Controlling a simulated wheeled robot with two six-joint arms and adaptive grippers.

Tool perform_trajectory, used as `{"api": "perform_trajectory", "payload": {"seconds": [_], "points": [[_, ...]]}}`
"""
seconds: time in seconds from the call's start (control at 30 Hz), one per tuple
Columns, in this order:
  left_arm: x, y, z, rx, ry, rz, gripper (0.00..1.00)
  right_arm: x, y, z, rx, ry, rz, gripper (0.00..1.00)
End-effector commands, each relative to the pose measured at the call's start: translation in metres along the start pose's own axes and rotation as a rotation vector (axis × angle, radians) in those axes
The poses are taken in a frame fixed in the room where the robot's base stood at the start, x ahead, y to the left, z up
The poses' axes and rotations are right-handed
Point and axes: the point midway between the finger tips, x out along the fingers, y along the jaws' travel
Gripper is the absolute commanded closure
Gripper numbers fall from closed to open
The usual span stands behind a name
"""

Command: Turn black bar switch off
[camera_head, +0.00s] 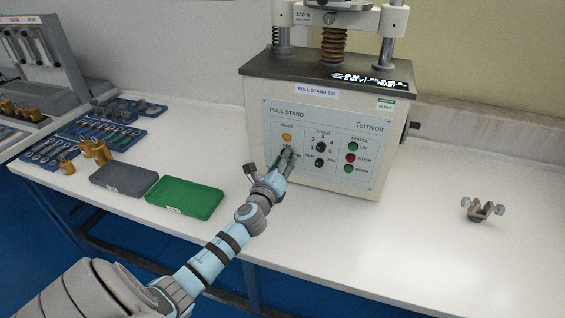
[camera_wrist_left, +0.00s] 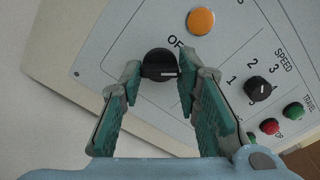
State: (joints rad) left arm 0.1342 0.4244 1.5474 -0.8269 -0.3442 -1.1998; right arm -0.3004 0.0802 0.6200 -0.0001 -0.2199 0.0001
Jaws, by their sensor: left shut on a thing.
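The black bar switch (camera_wrist_left: 158,62) is a round black knob with a white mark, on the grey panel of the pull stand (camera_head: 325,135). In the left wrist view it sits below the orange lamp (camera_wrist_left: 201,21), beside partly hidden lettering that reads "OF". My left gripper (camera_head: 287,153) reaches the panel from the front. In the left wrist view its green-padded fingers (camera_wrist_left: 158,78) stand on either side of the knob, shut on it. The head view shows the knob mostly hidden behind the fingers. My right gripper is not in view.
The panel also has a speed dial (camera_head: 321,147), another black knob (camera_head: 320,162), and a red stop button (camera_head: 351,158) between green ones. A green tray (camera_head: 186,212) and a grey tray (camera_head: 124,165) lie left. A metal clamp (camera_head: 482,208) lies right, with clear table around it.

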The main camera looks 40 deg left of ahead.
Motion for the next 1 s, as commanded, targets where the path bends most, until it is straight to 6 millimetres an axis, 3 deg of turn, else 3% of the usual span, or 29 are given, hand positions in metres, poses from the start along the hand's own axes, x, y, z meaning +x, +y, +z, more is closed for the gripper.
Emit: {"api": "perform_trajectory", "payload": {"seconds": [0.6, 1.0], "points": [[0.000, 0.002, -0.002, -0.571, 0.000, 0.003, 0.98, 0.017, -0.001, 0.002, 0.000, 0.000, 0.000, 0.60], [0.000, 0.002, -0.002, -0.818, 0.000, 0.004, 0.98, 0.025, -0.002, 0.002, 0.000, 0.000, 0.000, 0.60]]}}
